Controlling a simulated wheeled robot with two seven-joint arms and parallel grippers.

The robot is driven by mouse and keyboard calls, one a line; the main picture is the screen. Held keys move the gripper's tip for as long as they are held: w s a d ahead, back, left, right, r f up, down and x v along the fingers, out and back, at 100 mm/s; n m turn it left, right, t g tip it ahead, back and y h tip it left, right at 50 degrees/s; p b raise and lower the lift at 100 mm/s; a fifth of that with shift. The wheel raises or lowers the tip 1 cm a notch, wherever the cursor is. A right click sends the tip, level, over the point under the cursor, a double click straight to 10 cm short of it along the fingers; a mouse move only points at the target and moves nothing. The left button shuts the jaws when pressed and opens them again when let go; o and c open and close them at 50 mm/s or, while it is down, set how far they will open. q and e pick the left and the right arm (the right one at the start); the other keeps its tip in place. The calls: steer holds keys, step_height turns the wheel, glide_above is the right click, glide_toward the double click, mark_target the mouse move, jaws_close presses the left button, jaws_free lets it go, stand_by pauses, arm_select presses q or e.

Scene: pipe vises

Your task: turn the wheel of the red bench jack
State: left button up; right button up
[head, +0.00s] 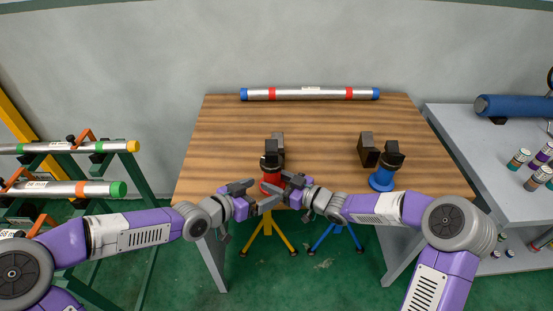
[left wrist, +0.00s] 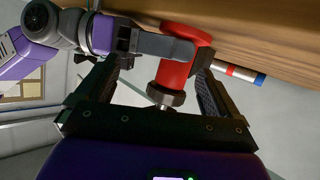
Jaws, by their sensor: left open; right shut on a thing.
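The red bench jack (head: 269,184) stands at the table's front edge, with black jaws (head: 270,155) above its red body. In the left wrist view its red body (left wrist: 174,74) ends in a dark round metal part (left wrist: 166,97); I cannot tell if this is the wheel. My right gripper (head: 288,181) is shut on the jack's red part, with a grey finger across it in the left wrist view. My left gripper (head: 259,194) is open in front of the jack. Its two fingers (left wrist: 152,78) stand on either side of the red body and dark end.
A blue jack (head: 382,179) with black jaws stands farther right on the wooden table (head: 225,130). A silver pipe (head: 310,94) with blue ends lies at the back. A pipe rack (head: 145,200) stands left; a grey shelf (head: 450,150) with a blue roll (head: 510,106) stands right.

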mark_target(281, 157)
arm_select(q)
steer(key=a+r+m+t+h, duration=0.1)
steer(key=a+r+t+h, duration=0.2)
steer(key=r, duration=0.1)
steer(key=x, duration=1.2)
steer(key=shift+w+a+f, duration=0.25)
steer(key=shift+c, duration=0.3)
steer(key=c, duration=0.9)
steer(key=shift+s+d, duration=0.1)
